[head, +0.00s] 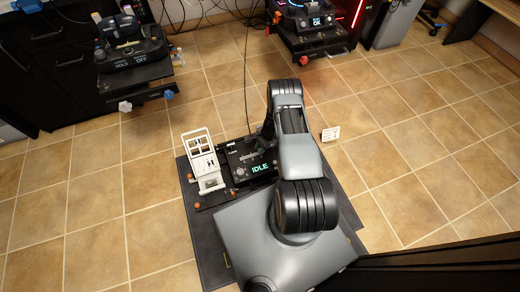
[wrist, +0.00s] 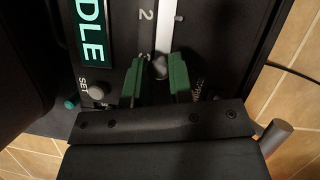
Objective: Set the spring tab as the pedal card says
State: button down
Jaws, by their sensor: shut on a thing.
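My gripper (wrist: 158,82) has green fingertips, one on each side of a small grey tab (wrist: 160,68). The tab sits in a pale slot (wrist: 164,32) on the black pedal box, and the gripper is shut on it. A "2" is printed beside the slot, and lettering near the right finger is only partly legible.
A round SET knob (wrist: 97,90) is left of my fingers. In the head view, a white pedal (head: 201,157) stands left of the box on a dark mat (head: 190,180). Other control units stand at the back left (head: 132,52) and back centre (head: 311,28). Tiled floor is clear at right.

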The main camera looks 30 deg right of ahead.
jog(key=c, duration=1.2)
grip_release()
jog(key=shift+s+d, duration=0.1)
jog(key=shift+d, duration=0.2)
jog(key=shift+o, duration=0.9)
jog(key=shift+a, duration=0.15)
jog(key=p+v, duration=0.4)
jog(key=v, duration=0.9)
jog(key=shift+r+p, duration=0.4)
